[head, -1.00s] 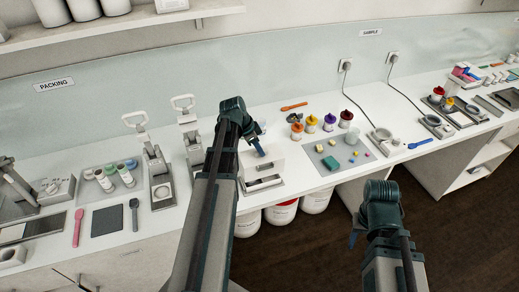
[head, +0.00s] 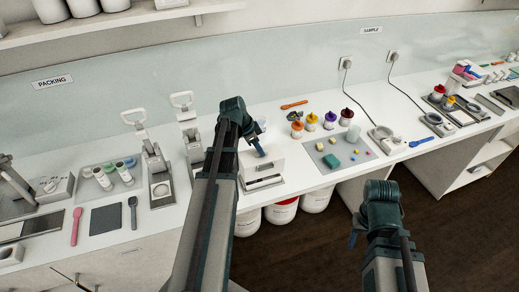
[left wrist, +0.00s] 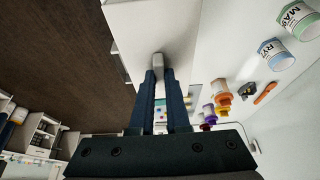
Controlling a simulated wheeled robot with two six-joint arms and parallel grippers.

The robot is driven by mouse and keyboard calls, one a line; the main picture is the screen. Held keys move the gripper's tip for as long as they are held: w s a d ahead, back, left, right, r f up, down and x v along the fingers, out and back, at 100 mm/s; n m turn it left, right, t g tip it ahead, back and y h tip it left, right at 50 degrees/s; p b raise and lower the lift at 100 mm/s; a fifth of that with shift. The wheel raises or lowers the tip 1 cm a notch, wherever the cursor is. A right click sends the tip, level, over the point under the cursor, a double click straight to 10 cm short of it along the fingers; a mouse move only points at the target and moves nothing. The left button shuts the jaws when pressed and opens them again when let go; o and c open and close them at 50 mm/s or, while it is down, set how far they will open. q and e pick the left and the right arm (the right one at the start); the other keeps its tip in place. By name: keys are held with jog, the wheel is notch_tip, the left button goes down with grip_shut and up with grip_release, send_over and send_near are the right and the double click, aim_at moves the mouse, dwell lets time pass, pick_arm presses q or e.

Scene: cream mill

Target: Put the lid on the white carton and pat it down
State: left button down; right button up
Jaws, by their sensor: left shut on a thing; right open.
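My left gripper (head: 261,151) is shut on the small pale knob (left wrist: 158,62) of the white lid (head: 266,165). The lid's flat top fills the upper middle of the left wrist view (left wrist: 150,28). In the head view the lid is over the white carton (head: 264,187), which shows only as a low band below it. A thin dark line runs along the front between them; I cannot tell if the lid is fully seated. My right gripper (head: 353,240) is open and empty, low at the right in front of the counter.
A grey mat (head: 367,156) with small coloured blocks lies right of the carton. Colourful-capped jars (head: 311,123) stand behind it. A lever press (head: 191,138) stands close on the left. White buckets (head: 281,211) are under the counter.

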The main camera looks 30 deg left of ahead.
aim_at(259, 155)
pick_arm(q)
jog(key=shift+f+b, duration=0.95)
jog(key=shift+f, duration=0.1)
jog(key=shift+f+b, duration=1)
jog(key=shift+f, duration=0.05)
dwell(0.9)
grip_release()
dwell(0.8)
jog(key=shift+r, duration=0.15)
jog(key=shift+r+p, duration=3.45)
jog(key=shift+p, duration=0.1)
jog(key=shift+f, duration=0.1)
